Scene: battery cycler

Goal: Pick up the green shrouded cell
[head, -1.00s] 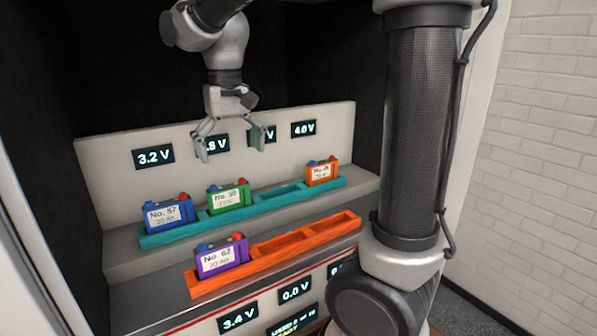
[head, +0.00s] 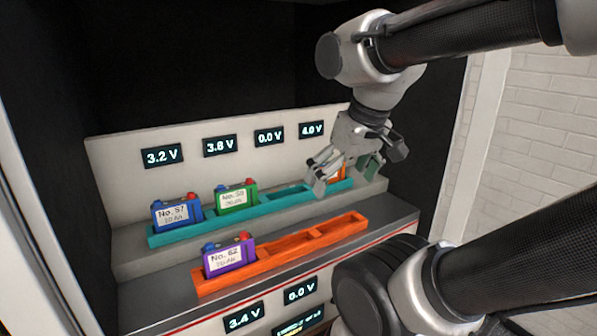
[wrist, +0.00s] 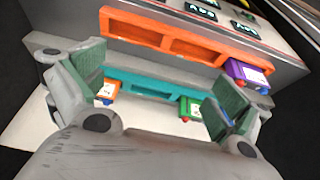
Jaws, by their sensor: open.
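The green shrouded cell (head: 237,198) stands upright in the teal rack (head: 270,205), second from the left, below the 3.8 V display. It has a white label and red and blue terminals. It also shows in the wrist view (wrist: 191,108), partly cut off by a finger. My gripper (head: 345,178) is open and empty at the rack's right end, well to the right of the green cell. It hides most of the orange cell there in the head view. In the wrist view my gripper's fingers (wrist: 155,95) are spread wide, with the orange cell (wrist: 107,92) beside the left finger.
A blue cell (head: 177,214) stands left of the green cell. On the lower step, a purple cell (head: 230,258) stands in the left pocket of the orange rack (head: 312,240), whose other pockets look empty. A panel with voltage displays (head: 220,146) rises behind the teal rack.

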